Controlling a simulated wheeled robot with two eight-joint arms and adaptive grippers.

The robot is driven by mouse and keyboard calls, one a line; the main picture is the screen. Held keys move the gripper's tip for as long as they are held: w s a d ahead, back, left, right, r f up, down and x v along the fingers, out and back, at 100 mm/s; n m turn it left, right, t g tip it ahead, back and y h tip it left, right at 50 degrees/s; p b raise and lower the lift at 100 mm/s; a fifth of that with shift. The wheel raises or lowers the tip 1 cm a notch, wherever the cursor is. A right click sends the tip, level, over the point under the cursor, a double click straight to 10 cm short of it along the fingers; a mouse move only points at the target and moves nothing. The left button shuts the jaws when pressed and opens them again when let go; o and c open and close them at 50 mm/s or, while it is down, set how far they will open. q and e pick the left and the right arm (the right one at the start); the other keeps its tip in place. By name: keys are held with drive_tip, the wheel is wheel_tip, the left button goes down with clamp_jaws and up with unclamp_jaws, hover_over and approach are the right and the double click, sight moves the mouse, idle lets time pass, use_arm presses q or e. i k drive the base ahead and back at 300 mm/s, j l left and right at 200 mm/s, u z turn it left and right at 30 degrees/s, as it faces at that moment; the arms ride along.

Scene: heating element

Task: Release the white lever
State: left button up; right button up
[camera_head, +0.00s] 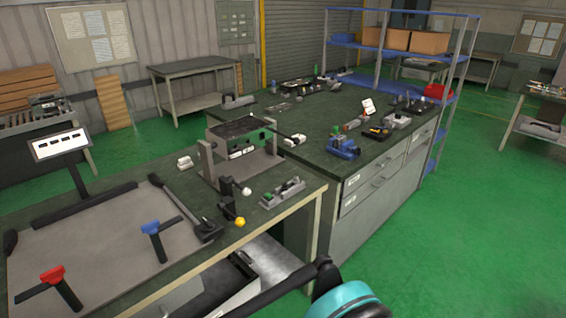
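A white ball knob (246,191) sits on a short dark lever at the right edge of the near bench, beside a framed fixture. I take it as the white lever. A yellow ball knob (239,222) is just below it, on a black upright part. A dark box (238,133) stands raised on grey posts behind them, and a dark rod with a pale end (298,139) reaches right from it. No gripper fingers show in this view. A black and teal link of my arm enters at the bottom, clear of both knobs.
The near bench holds a grey panel (95,250), a blue T-handle (151,227), a red T-handle (52,275) and a long black handle (178,205). A small tray with a green part (283,194) lies right of the knobs. Green floor at right is open.

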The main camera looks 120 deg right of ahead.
sight(246, 192)
drive_tip(key=z, duration=3.6)
